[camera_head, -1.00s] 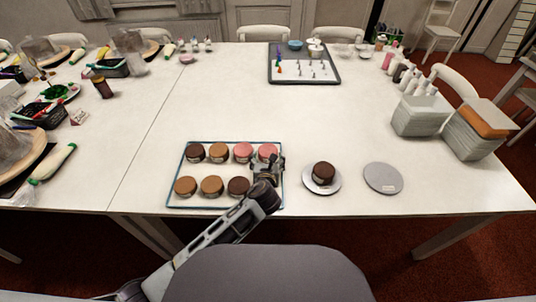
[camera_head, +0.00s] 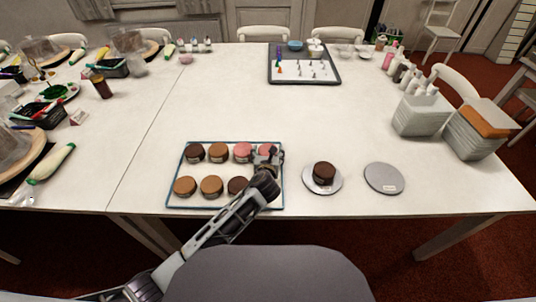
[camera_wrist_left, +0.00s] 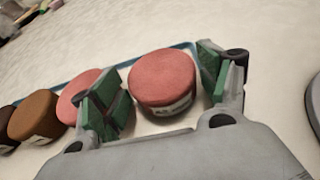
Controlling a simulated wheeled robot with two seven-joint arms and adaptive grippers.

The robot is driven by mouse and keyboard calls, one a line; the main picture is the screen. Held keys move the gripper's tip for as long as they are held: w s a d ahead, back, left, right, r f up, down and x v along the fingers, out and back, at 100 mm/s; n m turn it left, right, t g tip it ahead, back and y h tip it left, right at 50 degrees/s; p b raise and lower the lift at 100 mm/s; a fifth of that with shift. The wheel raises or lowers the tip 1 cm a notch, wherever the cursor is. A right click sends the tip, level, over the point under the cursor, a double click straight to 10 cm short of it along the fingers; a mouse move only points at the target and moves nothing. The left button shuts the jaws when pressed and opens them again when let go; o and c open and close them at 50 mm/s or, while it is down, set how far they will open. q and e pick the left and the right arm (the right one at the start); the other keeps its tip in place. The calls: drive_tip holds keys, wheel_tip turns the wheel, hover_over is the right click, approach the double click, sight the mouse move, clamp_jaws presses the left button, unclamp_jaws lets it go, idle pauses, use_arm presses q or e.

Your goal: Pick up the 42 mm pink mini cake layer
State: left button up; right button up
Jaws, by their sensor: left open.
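Two pink mini cake layers stand at the right of the back row on the tray (camera_head: 175,190). One pink layer (camera_head: 243,151) is clear in the head view, and the rightmost pink layer (camera_head: 266,149) is partly covered by my left gripper. In the left wrist view the rightmost pink layer (camera_wrist_left: 163,80) stands between the two green-padded fingers of my left gripper (camera_wrist_left: 160,88). The gripper is open and not closed on it. The other pink layer (camera_wrist_left: 77,97) is just outside the left finger. The labels are too small to read. My right gripper is not in view.
Brown and tan layers (camera_head: 212,186) fill the rest of the tray. Right of it are a plate (camera_head: 335,183) bearing a dark layer (camera_head: 324,172) and an empty grey disc (camera_head: 384,178).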

use_arm(q)
drive_tip(key=shift+w+f, duration=0.2)
drive_tip(key=shift+w, duration=0.25)
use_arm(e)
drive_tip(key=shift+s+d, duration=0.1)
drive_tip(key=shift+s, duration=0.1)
use_arm(q)
drive_tip(key=c, duration=0.7)
drive_tip(key=shift+o, duration=0.2)
